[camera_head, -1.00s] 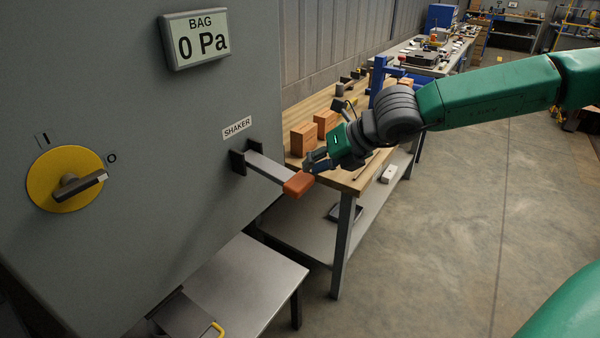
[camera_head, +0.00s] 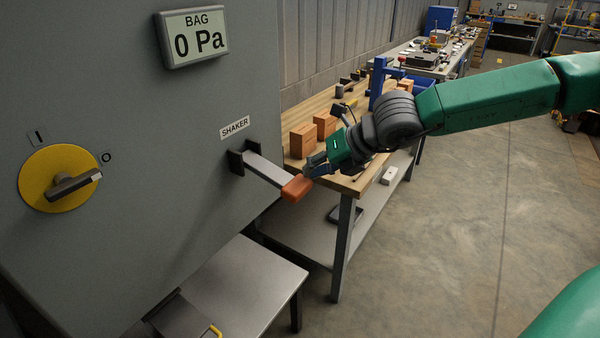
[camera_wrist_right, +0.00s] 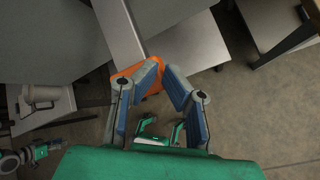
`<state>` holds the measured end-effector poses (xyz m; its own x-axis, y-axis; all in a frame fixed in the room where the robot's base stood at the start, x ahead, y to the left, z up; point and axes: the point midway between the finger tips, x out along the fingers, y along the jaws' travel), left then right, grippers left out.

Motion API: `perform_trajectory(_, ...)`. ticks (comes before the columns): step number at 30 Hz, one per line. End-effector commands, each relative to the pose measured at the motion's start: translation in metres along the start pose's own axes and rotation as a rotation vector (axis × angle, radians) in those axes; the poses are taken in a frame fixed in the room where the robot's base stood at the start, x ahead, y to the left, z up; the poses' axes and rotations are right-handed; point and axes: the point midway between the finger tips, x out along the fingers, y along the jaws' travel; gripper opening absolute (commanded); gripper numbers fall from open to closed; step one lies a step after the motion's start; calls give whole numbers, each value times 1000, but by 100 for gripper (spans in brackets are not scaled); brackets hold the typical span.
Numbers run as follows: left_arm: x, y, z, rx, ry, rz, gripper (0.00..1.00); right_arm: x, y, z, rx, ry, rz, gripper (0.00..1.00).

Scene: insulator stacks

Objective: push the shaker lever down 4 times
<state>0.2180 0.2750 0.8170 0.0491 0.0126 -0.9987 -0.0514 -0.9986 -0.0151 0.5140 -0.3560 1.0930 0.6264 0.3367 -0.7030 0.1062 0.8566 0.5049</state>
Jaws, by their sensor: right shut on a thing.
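The shaker lever is a flat grey bar (camera_head: 266,169) with an orange handle (camera_head: 297,188). It sticks out from a dark bracket on the grey cabinet, below the SHAKER label (camera_head: 235,127), and slopes down toward its handle. My right gripper (camera_head: 309,172) is at the handle's far right side, its fingers shut on the handle. In the right wrist view the orange handle (camera_wrist_right: 152,84) shows at the fingertips, partly hidden by the blue-grey fingers. My left gripper is not in view.
The grey cabinet (camera_head: 120,130) carries a BAG display (camera_head: 194,37) reading 0 Pa and a yellow rotary switch (camera_head: 60,180). A wooden bench (camera_head: 353,186) with orange-brown blocks stands behind my gripper. A low metal table (camera_head: 235,290) is below the lever. The floor at right is clear.

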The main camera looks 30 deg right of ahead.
Motion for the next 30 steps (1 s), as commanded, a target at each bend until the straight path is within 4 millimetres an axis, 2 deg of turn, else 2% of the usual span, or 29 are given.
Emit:
perform_trajectory(1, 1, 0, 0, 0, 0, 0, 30, 1, 1, -6, 1, 10, 6, 0)
perform_trajectory(30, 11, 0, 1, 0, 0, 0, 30, 10, -7, -10, 2, 9, 3, 0)
